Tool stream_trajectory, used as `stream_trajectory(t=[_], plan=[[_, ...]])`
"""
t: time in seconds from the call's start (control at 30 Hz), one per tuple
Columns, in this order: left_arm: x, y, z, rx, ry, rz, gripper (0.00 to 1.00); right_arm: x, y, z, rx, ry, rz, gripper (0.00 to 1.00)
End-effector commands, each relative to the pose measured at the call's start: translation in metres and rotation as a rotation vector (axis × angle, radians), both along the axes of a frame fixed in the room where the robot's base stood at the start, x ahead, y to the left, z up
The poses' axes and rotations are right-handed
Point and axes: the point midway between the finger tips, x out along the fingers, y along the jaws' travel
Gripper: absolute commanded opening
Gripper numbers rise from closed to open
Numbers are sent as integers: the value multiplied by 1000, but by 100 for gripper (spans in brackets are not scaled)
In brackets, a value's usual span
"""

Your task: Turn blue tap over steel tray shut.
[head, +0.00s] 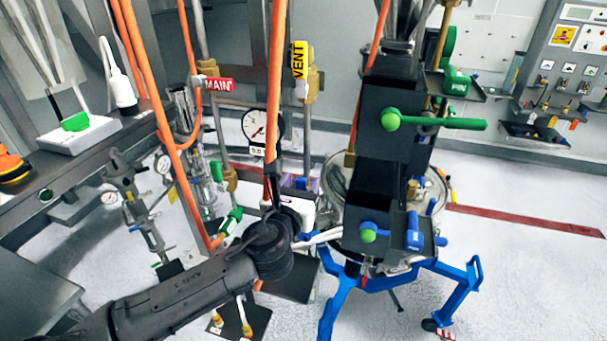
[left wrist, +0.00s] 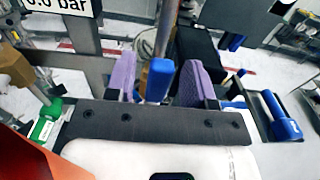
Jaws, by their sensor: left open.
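My left gripper (head: 301,183) reaches up in the middle of the head view, just left of the dark equipment column. Its two purple fingers are open in the left wrist view (left wrist: 158,82). An upright blue handle (left wrist: 158,80) shows between them, with gaps on both sides, so it does not look clamped. In the head view the blue handle (head: 301,184) is small and partly hidden by my gripper. A round steel rim (head: 340,172), perhaps the tray, shows behind the column. What lies under the handle is hidden. My right gripper is out of view.
The dark column carries a green lever (head: 450,124) and blue-handled fittings (head: 413,236). A blue-legged stand (head: 450,285) is below. Orange hoses (head: 172,150) and a gauge (head: 262,127) are close on the left. Open floor (head: 520,280) lies to the right.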

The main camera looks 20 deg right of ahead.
Motion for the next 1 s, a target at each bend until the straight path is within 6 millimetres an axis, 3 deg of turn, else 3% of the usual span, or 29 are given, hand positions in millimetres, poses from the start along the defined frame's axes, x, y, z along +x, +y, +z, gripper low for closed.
stream_trajectory(t=[0.3,0.73,1.0], plan=[[17,-14,1,-1,0,0,49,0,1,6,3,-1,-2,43],[20,-16,0,-1,0,0,49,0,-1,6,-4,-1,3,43],[20,-16,0,-1,0,0,23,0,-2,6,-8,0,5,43]])
